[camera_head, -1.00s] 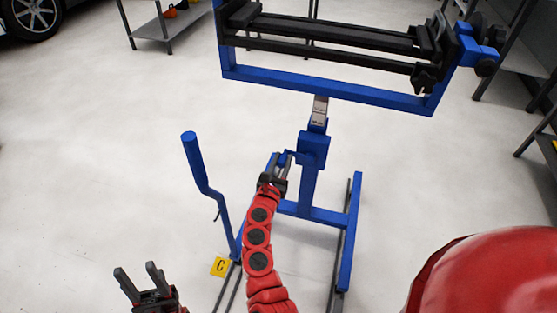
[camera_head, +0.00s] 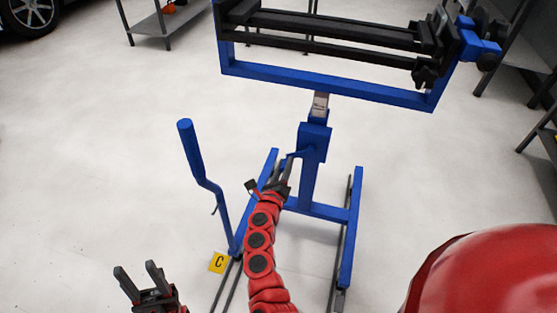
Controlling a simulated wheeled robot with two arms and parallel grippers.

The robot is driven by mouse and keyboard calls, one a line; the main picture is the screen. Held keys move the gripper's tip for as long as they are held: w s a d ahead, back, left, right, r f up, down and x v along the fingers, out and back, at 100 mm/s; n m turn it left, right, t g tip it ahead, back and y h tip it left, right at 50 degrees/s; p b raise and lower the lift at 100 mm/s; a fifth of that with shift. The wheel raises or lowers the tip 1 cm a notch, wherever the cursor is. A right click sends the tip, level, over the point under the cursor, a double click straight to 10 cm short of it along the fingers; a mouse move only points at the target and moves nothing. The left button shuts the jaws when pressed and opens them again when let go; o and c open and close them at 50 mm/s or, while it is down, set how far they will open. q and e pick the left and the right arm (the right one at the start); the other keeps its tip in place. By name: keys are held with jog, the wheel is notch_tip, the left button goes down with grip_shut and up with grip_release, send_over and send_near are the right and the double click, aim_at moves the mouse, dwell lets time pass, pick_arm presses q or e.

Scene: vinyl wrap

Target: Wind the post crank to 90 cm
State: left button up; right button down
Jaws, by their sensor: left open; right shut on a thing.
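The blue post (camera_head: 309,185) stands upright on the stand's floor frame. Its sleeve (camera_head: 314,139) has a pale scale strip (camera_head: 320,103) above it, too small to read. A short blue crank arm (camera_head: 299,154) juts left from the sleeve. My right gripper (camera_head: 286,168) is shut on the crank's handle, just left of the post. The fingers and wrist hide most of the handle. My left gripper (camera_head: 138,277) is open and empty at the lower left, away from the stand.
A blue frame (camera_head: 330,88) with black rollers (camera_head: 340,30) tops the post. A bent blue lever (camera_head: 191,150) rises at left, beside a yellow C tag (camera_head: 218,263). Shelving (camera_head: 520,55) stands at right. The floor at left is clear.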

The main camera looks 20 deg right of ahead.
jog(key=s+d+f+n+p, duration=0.3)
jog(key=d+n+p, duration=0.2)
jog(key=n, duration=0.6)
jog(key=shift+s+d+f+p, duration=0.2)
jog(key=shift+s+d+p, duration=0.2)
jog(key=shift+d, duration=0.1)
jog(key=shift+n, duration=0.3)
jog(key=c, duration=0.6)
grip_release()
jog(key=shift+s+d, duration=0.1)
jog(key=shift+a, duration=0.2)
